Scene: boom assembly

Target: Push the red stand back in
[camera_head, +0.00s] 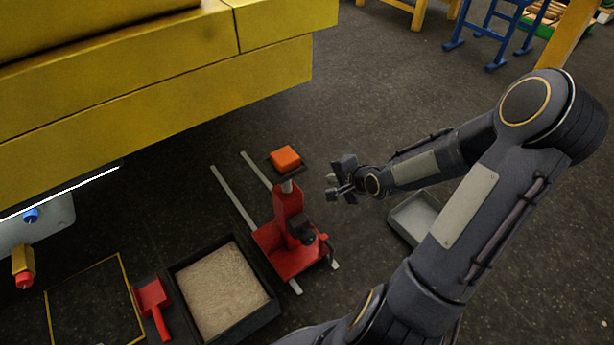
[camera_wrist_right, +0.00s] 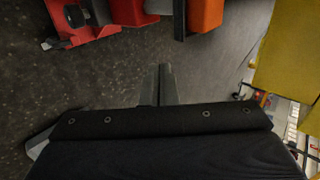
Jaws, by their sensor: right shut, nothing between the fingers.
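The red stand (camera_head: 288,225) stands upright on two pale rails (camera_head: 235,198) on the dark floor, near the middle of the head view. It has a broad red base, a post and a dark knob on its side. In the right wrist view the shut fingers (camera_wrist_right: 158,85) point toward the red stand (camera_wrist_right: 85,18) and the orange block (camera_wrist_right: 206,14) at the top. My left gripper is not in view.
A yellow beam structure (camera_head: 170,90) overhangs the upper left. A black tray of granular material (camera_head: 275,308) and a red scoop (camera_head: 153,300) lie left of the stand. A grey bin (camera_head: 400,222) is partly behind my right arm. The floor behind the gripper is clear.

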